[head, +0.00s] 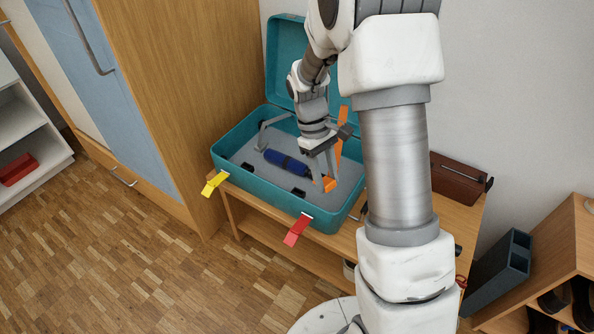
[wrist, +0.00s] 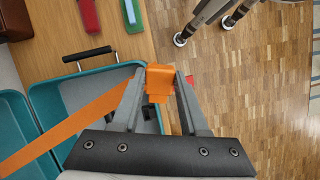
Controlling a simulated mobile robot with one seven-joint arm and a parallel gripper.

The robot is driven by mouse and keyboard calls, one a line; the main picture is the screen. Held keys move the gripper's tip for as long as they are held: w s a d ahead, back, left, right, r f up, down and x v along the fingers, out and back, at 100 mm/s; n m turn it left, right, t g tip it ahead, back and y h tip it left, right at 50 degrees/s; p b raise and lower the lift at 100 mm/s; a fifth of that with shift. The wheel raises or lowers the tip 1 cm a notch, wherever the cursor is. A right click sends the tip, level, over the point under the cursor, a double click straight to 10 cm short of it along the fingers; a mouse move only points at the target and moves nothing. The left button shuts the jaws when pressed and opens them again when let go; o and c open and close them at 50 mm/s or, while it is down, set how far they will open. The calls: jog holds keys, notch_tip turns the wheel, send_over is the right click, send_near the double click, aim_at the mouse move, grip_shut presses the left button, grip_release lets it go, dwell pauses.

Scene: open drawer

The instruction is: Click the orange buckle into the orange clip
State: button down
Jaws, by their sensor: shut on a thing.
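My gripper (head: 325,170) is shut on the orange buckle (head: 329,185), above the right front part of the open teal case (head: 265,205). In the wrist view the buckle (wrist: 160,82) sits between the fingertips of my gripper (wrist: 159,76). An orange strap (head: 342,130) rises behind my gripper in the head view. The strap (wrist: 65,132) crosses to the lower left in the wrist view. A dark blue roll (head: 286,162) lies on the grey inside of the case, with dark bands on it. I cannot make out the orange clip in either view.
The case stands on a wooden bench (head: 330,248). A brown box (head: 455,180) lies to the right. A tall wooden cabinet (head: 165,90) stands close on the left.

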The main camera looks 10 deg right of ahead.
jog(key=w+d+f+n+t+h, duration=0.2)
jog(key=w+f+n+t+h, duration=0.3)
jog(key=n+h, duration=0.8)
jog(key=w+a+f+n+t+y+p, duration=0.1)
jog(key=w+a+f+n+t+y, duration=0.1)
jog(key=w+a+n+t, duration=0.2)
jog(key=shift+w+a+f+n+t, duration=0.4)
jog(key=shift+a+n+t, duration=1.55)
jog(key=shift+t, duration=1.75)
jog(key=shift+d, duration=0.1)
jog(key=shift+f+b, duration=2.1)
jog(key=shift+f, duration=0.8)
jog(key=shift+f+b, duration=0.75)
jog(key=shift+f, duration=0.25)
jog(key=shift+r+p, duration=0.45)
jog(key=shift+r, duration=0.25)
jog(key=shift+f+b, duration=0.55)
jog(key=shift+f, duration=0.25)
